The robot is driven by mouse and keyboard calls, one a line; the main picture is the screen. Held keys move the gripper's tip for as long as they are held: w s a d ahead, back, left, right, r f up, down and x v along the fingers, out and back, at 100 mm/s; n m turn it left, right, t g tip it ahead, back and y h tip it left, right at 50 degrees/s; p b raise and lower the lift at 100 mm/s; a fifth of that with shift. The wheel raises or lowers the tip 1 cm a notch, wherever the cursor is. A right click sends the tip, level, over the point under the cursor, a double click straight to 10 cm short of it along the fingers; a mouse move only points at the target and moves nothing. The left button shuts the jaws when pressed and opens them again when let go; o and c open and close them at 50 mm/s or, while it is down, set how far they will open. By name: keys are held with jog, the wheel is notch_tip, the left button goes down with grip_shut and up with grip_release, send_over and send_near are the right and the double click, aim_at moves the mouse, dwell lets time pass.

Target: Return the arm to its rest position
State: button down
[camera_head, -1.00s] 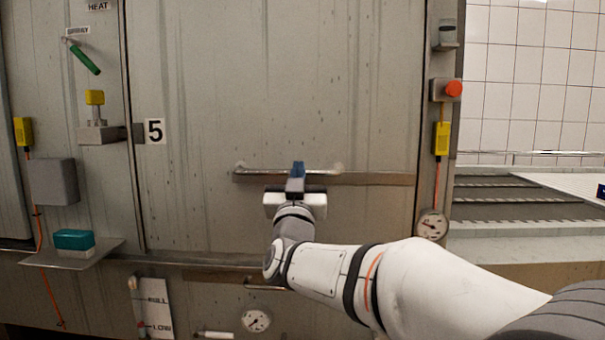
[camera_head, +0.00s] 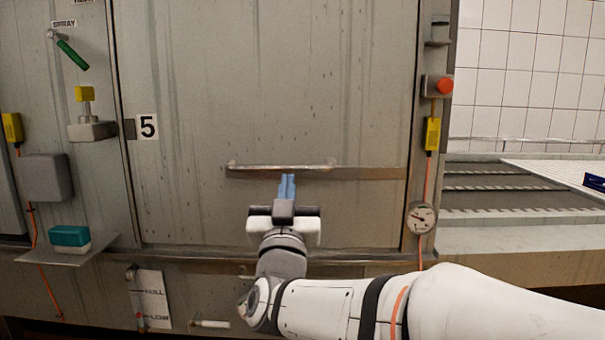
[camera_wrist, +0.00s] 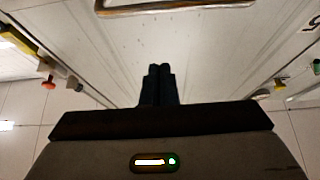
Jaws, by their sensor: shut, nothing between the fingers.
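My gripper (camera_head: 287,187) is in front of the metal door marked 5 (camera_head: 270,90), its blue fingers together and empty. The fingertips show just below the horizontal door handle (camera_head: 300,170) in the head view. In the wrist view the closed fingers (camera_wrist: 158,72) point toward the door, and the handle (camera_wrist: 175,7) lies beyond them at the top, with a gap between. My arm reaches in from the lower right. The door looks shut.
A red button (camera_head: 445,85), a yellow box (camera_head: 432,133) and a gauge (camera_head: 421,217) line the right door post. On the left are a green spray handle (camera_head: 72,55), a latch block (camera_head: 92,130) and a shelf (camera_head: 75,251) bearing a teal-topped block (camera_head: 70,237). A conveyor (camera_head: 485,188) stands right.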

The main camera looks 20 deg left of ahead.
jog(key=w+d+r+n+g+p, duration=0.1)
jog(key=d+r+n+g+p, duration=0.15)
jog(key=d+g+p, duration=1.15)
jog(key=s+d+m+g+h+p, duration=0.5)
jog(key=s+d+g+p, duration=0.1)
jog(key=s+d+p, duration=1.3)
jog(key=shift+s+r+g+h, duration=0.2)
jog(key=shift+r+g+h, duration=0.1)
jog(key=shift+g+h, duration=0.1)
jog(key=shift+a, duration=0.15)
